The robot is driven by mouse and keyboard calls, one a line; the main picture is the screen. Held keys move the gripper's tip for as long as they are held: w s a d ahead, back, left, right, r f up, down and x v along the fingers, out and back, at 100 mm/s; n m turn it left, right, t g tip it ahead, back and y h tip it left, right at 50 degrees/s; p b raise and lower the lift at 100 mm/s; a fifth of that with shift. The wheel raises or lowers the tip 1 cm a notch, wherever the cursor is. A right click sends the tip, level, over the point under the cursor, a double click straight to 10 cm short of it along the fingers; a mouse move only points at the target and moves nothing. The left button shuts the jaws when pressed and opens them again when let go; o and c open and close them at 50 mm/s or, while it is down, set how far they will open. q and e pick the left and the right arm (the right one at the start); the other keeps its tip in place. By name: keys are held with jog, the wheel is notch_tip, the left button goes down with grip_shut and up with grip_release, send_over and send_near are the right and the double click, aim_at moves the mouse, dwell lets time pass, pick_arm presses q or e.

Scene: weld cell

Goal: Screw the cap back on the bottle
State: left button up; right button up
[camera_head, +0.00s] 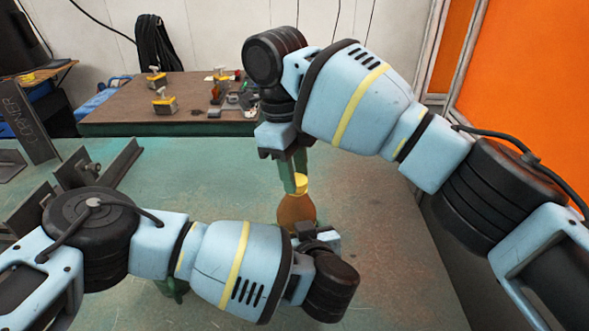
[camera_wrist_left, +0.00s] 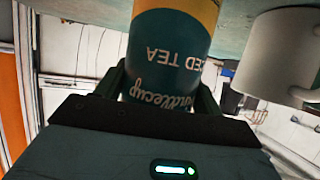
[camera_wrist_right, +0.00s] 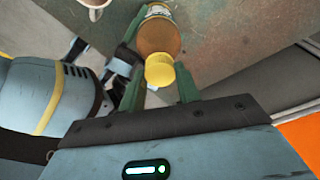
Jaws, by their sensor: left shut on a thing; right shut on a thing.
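The bottle (camera_head: 296,208) has an amber body and a yellow cap (camera_head: 300,182) at its top. In the left wrist view a dark label reading "ICED TEA" shows on the bottle (camera_wrist_left: 172,55). My left gripper (camera_head: 303,232) is shut on the bottle, around the label. My right gripper (camera_head: 295,176) points down from above, shut on the cap. In the right wrist view the cap (camera_wrist_right: 159,70) sits between the fingertips, in line with the bottle (camera_wrist_right: 158,38). Whether the cap touches the neck, and its thread, I cannot tell.
A white mug (camera_wrist_left: 285,60) stands close beside the bottle. Steel angle pieces (camera_head: 112,170) lie at the left of the green worktable (camera_head: 390,270). A back table (camera_head: 120,115) holds clamps and small parts. The worktable's right side is clear.

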dwell(0.3)
jog(key=o, duration=0.9)
jog(key=shift+r, duration=2.3)
jog(key=shift+c, duration=0.2)
